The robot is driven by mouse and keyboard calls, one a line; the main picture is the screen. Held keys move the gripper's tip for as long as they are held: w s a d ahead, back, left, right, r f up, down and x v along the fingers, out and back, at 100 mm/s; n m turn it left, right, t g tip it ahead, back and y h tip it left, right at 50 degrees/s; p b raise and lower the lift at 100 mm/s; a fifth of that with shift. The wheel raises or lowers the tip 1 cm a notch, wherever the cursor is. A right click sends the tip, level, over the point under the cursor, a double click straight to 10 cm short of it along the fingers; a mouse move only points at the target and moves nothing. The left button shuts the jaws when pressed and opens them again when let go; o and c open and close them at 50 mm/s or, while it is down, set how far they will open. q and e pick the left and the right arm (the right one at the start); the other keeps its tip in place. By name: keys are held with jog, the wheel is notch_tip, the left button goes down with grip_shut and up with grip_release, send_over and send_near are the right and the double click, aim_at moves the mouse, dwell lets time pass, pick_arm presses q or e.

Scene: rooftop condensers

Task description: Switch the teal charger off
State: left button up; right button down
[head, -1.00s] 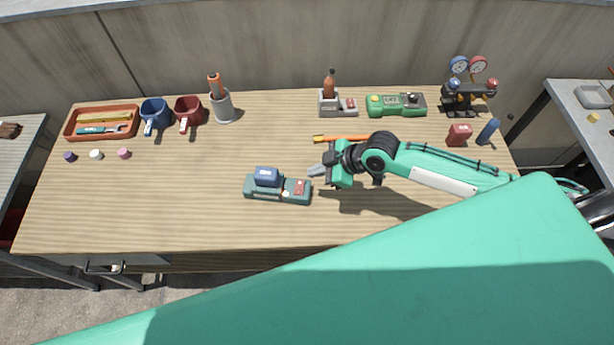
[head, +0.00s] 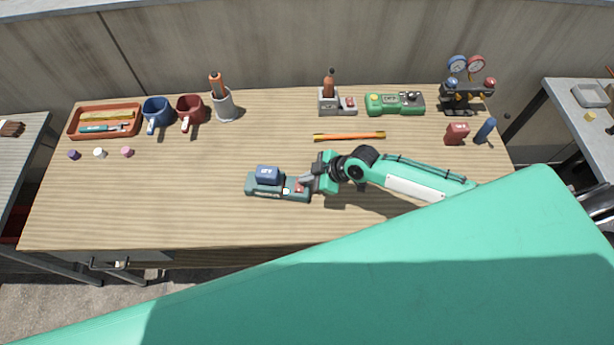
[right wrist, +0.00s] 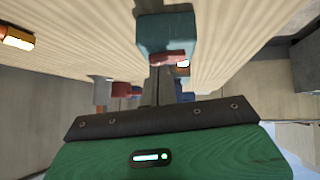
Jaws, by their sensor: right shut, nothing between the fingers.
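The teal charger (head: 262,193) lies on the wooden table, left of my right gripper, with a blue battery (head: 268,175) seated on it. Its right end carries a red switch and a small pale light (head: 286,191). My right gripper (head: 303,183) is shut and empty, its fingertips at the charger's right end, covering most of the switch. In the right wrist view, the charger (right wrist: 165,30) is at the top, with the red switch (right wrist: 167,57) right at the fingertips (right wrist: 160,68). I cannot tell whether they touch. My left gripper is not in view.
An orange-and-black stick (head: 349,137) lies behind my right arm. At the back stand a grey charger (head: 337,106), a green charger (head: 395,104) and a gauge stand (head: 467,95). Mugs (head: 190,111) and an orange tray (head: 104,134) are at left. The table's front is clear.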

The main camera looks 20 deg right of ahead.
jog(key=shift+f+b, duration=0.35)
jog(key=shift+b, duration=0.15)
jog(key=shift+r, duration=0.15)
jog(key=shift+s+a+r+p, duration=0.15)
jog(key=shift+s+a+p, duration=0.2)
jog(key=shift+s+p, duration=0.4)
jog(key=shift+w, duration=0.1)
